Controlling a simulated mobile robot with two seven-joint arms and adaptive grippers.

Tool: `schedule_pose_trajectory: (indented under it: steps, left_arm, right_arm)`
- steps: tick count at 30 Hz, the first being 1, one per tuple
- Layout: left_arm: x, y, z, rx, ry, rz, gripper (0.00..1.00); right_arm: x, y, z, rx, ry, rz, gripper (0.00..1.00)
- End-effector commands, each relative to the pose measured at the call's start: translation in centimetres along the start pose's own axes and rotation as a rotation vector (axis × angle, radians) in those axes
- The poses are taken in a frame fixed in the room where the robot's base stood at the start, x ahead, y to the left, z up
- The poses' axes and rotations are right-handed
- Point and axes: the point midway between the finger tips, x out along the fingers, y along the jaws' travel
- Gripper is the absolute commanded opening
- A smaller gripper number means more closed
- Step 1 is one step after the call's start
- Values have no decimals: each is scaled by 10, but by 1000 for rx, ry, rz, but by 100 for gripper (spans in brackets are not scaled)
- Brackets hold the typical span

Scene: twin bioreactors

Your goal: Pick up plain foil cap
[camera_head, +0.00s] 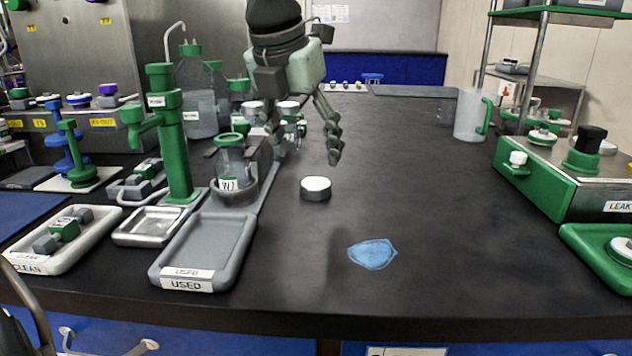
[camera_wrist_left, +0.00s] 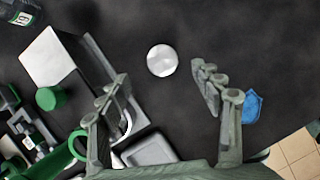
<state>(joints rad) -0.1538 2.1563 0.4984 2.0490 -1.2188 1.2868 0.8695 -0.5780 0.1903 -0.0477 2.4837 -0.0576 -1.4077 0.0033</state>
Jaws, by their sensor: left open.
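The plain foil cap (camera_head: 316,188) is a short silver disc with a bright top, lying flat on the black bench. In the left wrist view the cap (camera_wrist_left: 161,60) shows as a pale round top, a little beyond the fingertips and roughly between their lines. My left gripper (camera_head: 306,155) hangs above and behind the cap in the head view, fingers pointing down and spread apart. In the wrist view its fingers (camera_wrist_left: 160,85) are wide apart with nothing between them. The gripper is not touching the cap. My right gripper is in neither view.
A grey tray (camera_head: 161,283) labelled USED and a bottle (camera_head: 230,160) in a holder stand left of the cap. A green stand (camera_head: 172,140) rises behind the tray. A blue patch (camera_head: 372,254) lies nearer the front. The bench right of the cap is clear up to a green machine (camera_head: 540,185).

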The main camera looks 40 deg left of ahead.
Motion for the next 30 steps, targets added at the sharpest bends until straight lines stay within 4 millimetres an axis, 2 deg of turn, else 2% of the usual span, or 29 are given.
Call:
schedule_pose_trajectory:
  steps: [12, 16, 22, 30]
  left_arm:
    - [57, -2, -4, -1, 4, 1, 66]
    - [64, -3, -3, -1, 1, 0, 66]
    - [64, -2, -3, -1, -1, 0, 66]
    - [64, -2, -3, -1, 0, 0, 32]
  right_arm:
    - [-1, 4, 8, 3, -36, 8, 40]
    - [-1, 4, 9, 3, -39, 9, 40]
    - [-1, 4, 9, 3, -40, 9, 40]
    - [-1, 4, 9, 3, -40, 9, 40]
